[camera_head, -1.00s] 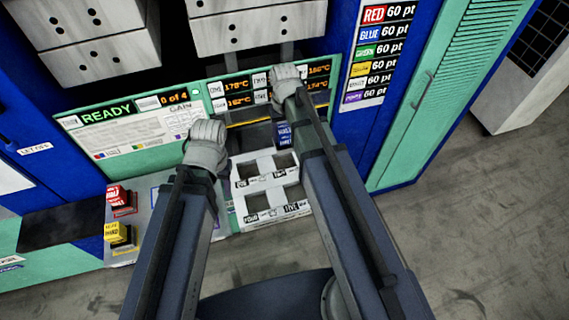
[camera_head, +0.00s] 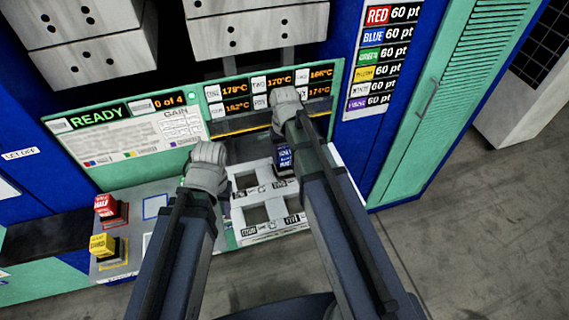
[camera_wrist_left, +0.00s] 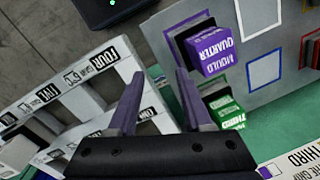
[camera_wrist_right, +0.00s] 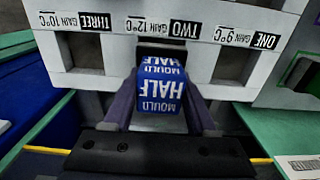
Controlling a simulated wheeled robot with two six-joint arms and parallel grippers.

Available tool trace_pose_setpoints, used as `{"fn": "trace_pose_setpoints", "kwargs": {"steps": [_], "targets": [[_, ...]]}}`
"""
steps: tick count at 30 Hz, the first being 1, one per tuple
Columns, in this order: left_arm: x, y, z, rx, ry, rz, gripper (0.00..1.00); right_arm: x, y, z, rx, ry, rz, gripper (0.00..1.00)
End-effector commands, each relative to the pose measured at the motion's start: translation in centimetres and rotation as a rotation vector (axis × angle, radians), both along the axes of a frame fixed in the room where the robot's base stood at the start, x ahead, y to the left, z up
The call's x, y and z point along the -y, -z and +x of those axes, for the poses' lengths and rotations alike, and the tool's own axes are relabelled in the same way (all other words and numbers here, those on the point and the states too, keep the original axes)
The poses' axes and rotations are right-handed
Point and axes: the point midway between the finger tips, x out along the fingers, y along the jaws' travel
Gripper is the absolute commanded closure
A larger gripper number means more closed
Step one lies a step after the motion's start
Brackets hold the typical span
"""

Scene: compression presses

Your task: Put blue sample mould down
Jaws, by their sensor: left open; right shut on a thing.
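The blue sample mould (camera_wrist_right: 160,98), marked MOULD HALF, is between the fingers of my right gripper (camera_wrist_right: 160,110), which is shut on it. In the right wrist view it is in front of the dark opening at the TWO label (camera_wrist_right: 183,29) of a white slotted rack (camera_wrist_right: 108,28). In the head view the mould (camera_head: 284,158) is at the rack's far side (camera_head: 268,228), partly hidden by my right arm. I cannot tell whether it touches the rack. My left gripper (camera_wrist_left: 155,88) is open and empty, beside the rack's FOUR and FIVE labels.
A purple mould (camera_wrist_left: 208,52) and a green mould (camera_wrist_left: 226,110) stand on the grey panel left of the rack. Red (camera_head: 110,210) and yellow (camera_head: 105,247) moulds sit further left. The READY display (camera_head: 97,117) and temperature readouts (camera_head: 270,82) are behind.

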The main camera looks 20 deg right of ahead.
Motion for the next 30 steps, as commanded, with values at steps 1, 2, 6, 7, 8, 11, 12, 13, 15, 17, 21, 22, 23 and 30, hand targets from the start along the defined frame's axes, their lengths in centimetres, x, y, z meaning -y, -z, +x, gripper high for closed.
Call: {"fn": "trace_pose_setpoints", "kwargs": {"steps": [1,2,6,7,8,11,12,13,15,17,21,22,23,30], "targets": [[0.0,0.7,0.0,0.000,0.000,0.000,0.50,0.0,0.7,0.0,0.000,0.000,0.000,1.00],[0.0,1.0,0.0,0.000,0.000,0.000,0.50,0.0,1.0,0.0,0.000,0.000,0.000,1.00],[0.0,2.6,0.0,0.000,0.000,0.000,0.50,0.0,2.6,0.0,0.000,0.000,0.000,1.00],[0.0,2.9,0.0,0.000,0.000,0.000,0.50,0.0,2.9,0.0,0.000,0.000,0.000,1.00],[0.0,3.2,0.0,0.000,0.000,0.000,0.50,0.0,3.2,0.0,0.000,0.000,0.000,1.00],[0.0,3.6,0.0,0.000,0.000,0.000,0.50,0.0,3.6,0.0,0.000,0.000,0.000,1.00],[0.0,3.6,0.0,0.000,0.000,0.000,0.50,0.0,3.5,0.0,0.000,0.000,0.000,1.00],[0.0,3.5,0.0,0.000,0.000,0.000,0.50,0.0,3.5,0.0,0.000,0.000,0.000,1.00],[0.0,3.4,0.0,0.000,0.000,0.000,0.50,0.0,3.4,0.0,0.000,0.000,0.000,1.00],[0.0,3.4,0.0,0.000,0.000,0.000,0.50,0.0,3.4,0.0,0.000,0.000,0.000,1.00],[0.0,3.6,0.0,0.000,0.000,0.000,0.50,0.0,3.5,0.0,0.000,0.000,0.000,1.00],[0.0,3.7,0.0,0.000,0.000,0.000,0.50,0.0,3.7,0.0,0.000,0.000,0.000,1.00],[0.0,3.8,0.0,0.000,0.000,0.000,0.50,0.0,3.7,0.0,0.000,0.000,0.000,1.00],[0.0,3.7,0.0,0.000,0.000,0.000,0.50,0.0,3.7,0.0,0.000,0.000,0.000,0.19]]}}
